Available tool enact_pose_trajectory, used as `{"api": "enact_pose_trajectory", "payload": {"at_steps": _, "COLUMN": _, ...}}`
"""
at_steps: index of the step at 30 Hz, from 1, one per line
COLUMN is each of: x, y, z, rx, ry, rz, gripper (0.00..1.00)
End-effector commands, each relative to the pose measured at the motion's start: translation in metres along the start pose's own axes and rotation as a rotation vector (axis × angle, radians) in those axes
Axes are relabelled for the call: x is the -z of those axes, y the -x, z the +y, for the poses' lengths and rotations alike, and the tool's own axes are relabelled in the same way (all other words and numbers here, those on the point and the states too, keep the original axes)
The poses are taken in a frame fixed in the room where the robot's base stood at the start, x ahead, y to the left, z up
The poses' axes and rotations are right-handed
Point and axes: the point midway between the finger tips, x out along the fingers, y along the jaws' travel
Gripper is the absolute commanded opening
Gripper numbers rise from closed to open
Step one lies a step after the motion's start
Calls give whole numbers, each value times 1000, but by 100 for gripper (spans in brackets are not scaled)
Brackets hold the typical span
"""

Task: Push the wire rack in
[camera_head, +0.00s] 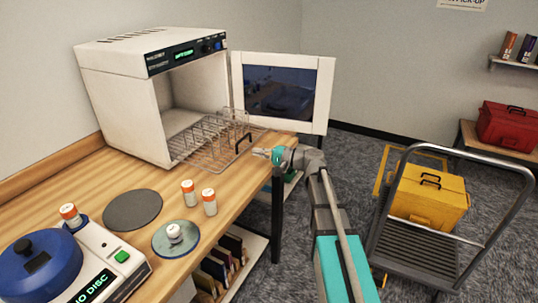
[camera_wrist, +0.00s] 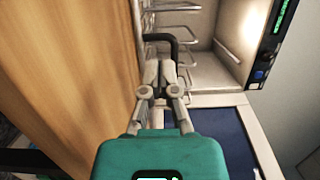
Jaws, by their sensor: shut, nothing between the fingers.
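The wire rack (camera_head: 208,141) sticks partly out of the open white cabinet (camera_head: 125,104) on the wooden bench in the head view. A black handle (camera_head: 236,144) stands at its front end. The cabinet door (camera_head: 283,92) is swung wide open to the right. My gripper (camera_head: 262,153) is shut and empty, just in front of the handle. In the wrist view, my gripper (camera_wrist: 160,78) points at the rack's front, with the black handle (camera_wrist: 165,38) just beyond the fingertips. I cannot tell whether the fingertips touch the handle.
The bench (camera_head: 95,175) holds a dark round mat (camera_head: 132,209), orange-capped bottles (camera_head: 188,193), a glass disc (camera_head: 176,239) and a blue-lidded machine (camera_head: 38,266). A cart (camera_head: 410,262) with a yellow toolbox (camera_head: 428,196) stands to the right. The open door stands behind my gripper.

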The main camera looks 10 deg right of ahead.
Motion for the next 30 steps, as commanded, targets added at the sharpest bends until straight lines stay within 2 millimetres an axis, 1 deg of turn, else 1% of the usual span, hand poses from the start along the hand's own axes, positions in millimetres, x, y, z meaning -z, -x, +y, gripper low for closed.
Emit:
{"api": "enact_pose_trajectory", "payload": {"at_steps": 1, "x": 0, "y": -8, "z": 0, "rx": 0, "ry": 0, "rz": -2, "gripper": 0}}
{"api": "enact_pose_trajectory", "payload": {"at_steps": 6, "x": 1, "y": -28, "z": 0, "rx": 0, "ry": 0, "rz": -1, "gripper": 0}}
{"api": "enact_pose_trajectory", "payload": {"at_steps": 12, "x": 1, "y": -44, "z": 0, "rx": 0, "ry": 0, "rz": 1, "gripper": 0}}
{"api": "enact_pose_trajectory", "payload": {"at_steps": 18, "x": 1, "y": -48, "z": 0, "rx": 0, "ry": 0, "rz": 1, "gripper": 0}}
{"api": "enact_pose_trajectory", "payload": {"at_steps": 30, "x": 1, "y": -49, "z": 0, "rx": 0, "ry": 0, "rz": 2, "gripper": 0}}
